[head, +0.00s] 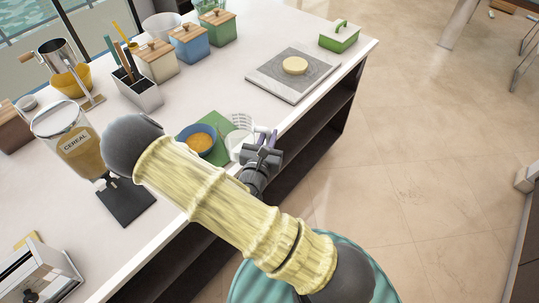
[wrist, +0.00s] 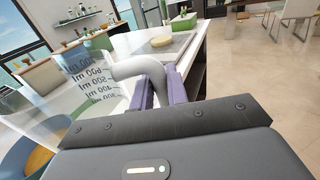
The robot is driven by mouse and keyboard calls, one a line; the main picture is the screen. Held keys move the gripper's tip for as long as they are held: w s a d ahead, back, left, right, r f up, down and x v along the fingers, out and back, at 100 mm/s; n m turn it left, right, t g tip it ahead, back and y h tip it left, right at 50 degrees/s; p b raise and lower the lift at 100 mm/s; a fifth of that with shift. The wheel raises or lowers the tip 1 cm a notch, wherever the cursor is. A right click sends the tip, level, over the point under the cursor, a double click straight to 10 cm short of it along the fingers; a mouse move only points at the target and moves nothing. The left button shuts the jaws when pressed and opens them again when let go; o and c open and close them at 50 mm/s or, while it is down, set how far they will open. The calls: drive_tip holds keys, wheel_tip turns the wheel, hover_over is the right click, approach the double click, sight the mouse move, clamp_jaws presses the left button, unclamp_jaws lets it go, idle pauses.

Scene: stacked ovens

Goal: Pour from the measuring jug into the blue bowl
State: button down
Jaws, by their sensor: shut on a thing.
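The measuring jug (head: 237,136) is clear with printed marks and stands beside the blue bowl, partly hidden by my gripper. In the wrist view the jug (wrist: 92,78) is large and close, and its pale handle (wrist: 135,68) runs between my purple fingers. My gripper (head: 266,138) is shut on the jug's handle near the counter's front edge. The blue bowl (head: 186,147) holds an orange-brown content and sits on a green mat just left of the jug. Its rim (wrist: 18,150) shows at the lower left in the wrist view. I cannot tell how much the jug contains.
A cereal dispenser (head: 78,142) stands left of the bowl. Several lidded canisters (head: 190,45) and a utensil holder (head: 137,92) are behind.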

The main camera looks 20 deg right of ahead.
sight(252, 134)
drive_tip(key=s+m+g+h, duration=0.1)
drive_tip(key=s+f+m+g+h+b, duration=0.1)
drive_tip(key=s+a+f+m+g+h+b, duration=0.1)
drive_tip(key=h, duration=0.1)
drive_tip(key=shift+s, duration=0.4)
drive_tip(key=shift+r, duration=0.15)
drive_tip(key=w+a+r+n+p, duration=0.2)
drive_tip(key=r+n+p, duration=0.1)
drive_tip(key=w+a+r+n+p, duration=0.1)
drive_tip(key=r+n+p, duration=0.1)
drive_tip(key=shift+a+r+t, duration=0.15)
drive_tip(key=shift+a+t, duration=0.25)
drive_tip(key=w+a+n, duration=0.1)
drive_tip(key=a+r+n+p, duration=0.1)
drive_tip(key=n, duration=0.1)
drive_tip(key=shift+w+a+r+n+t+h, duration=0.15)
drive_tip(key=shift+w+a+n+t+h, duration=0.15)
drive_tip(key=shift+w, duration=0.1)
drive_tip(key=shift+r, duration=0.1)
